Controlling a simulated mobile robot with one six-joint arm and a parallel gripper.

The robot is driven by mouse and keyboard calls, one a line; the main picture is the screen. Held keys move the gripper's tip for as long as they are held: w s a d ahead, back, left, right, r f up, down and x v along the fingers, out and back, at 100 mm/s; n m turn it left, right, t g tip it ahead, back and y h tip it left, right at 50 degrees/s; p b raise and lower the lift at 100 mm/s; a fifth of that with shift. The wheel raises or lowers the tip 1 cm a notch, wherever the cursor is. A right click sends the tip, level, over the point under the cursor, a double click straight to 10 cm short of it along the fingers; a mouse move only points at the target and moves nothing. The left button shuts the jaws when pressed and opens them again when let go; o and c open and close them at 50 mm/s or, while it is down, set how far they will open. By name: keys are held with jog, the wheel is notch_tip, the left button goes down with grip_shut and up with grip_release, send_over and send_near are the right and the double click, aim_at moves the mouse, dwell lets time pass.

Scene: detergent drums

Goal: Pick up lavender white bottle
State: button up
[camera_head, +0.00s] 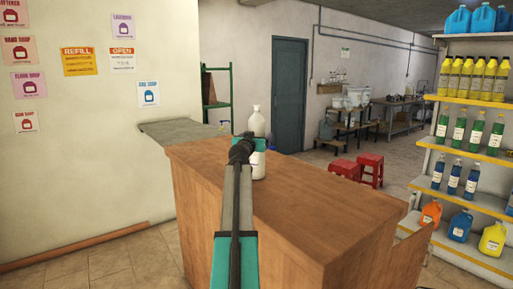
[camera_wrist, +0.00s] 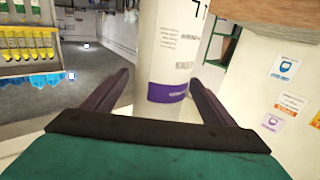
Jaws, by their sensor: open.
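The lavender white bottle (camera_head: 258,165) stands upright on the wooden counter (camera_head: 205,165), partly hidden behind my gripper (camera_head: 247,143) in the head view. In the wrist view the bottle (camera_wrist: 172,50) appears as a white body with black print and a purple label band. My gripper (camera_wrist: 160,80) is open, with one dark finger on each side of the bottle's picture. The fingers look apart from the bottle. I cannot tell how deep it sits between them. The bottle's top is outside the wrist view.
A shelf (camera_head: 470,154) of yellow, green, blue and orange bottles stands at the right. Red stools (camera_head: 370,168) stand behind the counter. A grey slab (camera_head: 180,131) adjoins the counter's far left side. The counter's right part is clear.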

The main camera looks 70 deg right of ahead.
dwell(0.5)
jog(key=c, duration=1.7)
jog(key=shift+r, duration=0.1)
grip_shut()
jog(key=shift+r, duration=0.1)
notch_tip(320, 180, up, 28)
jog(key=b, duration=0.3)
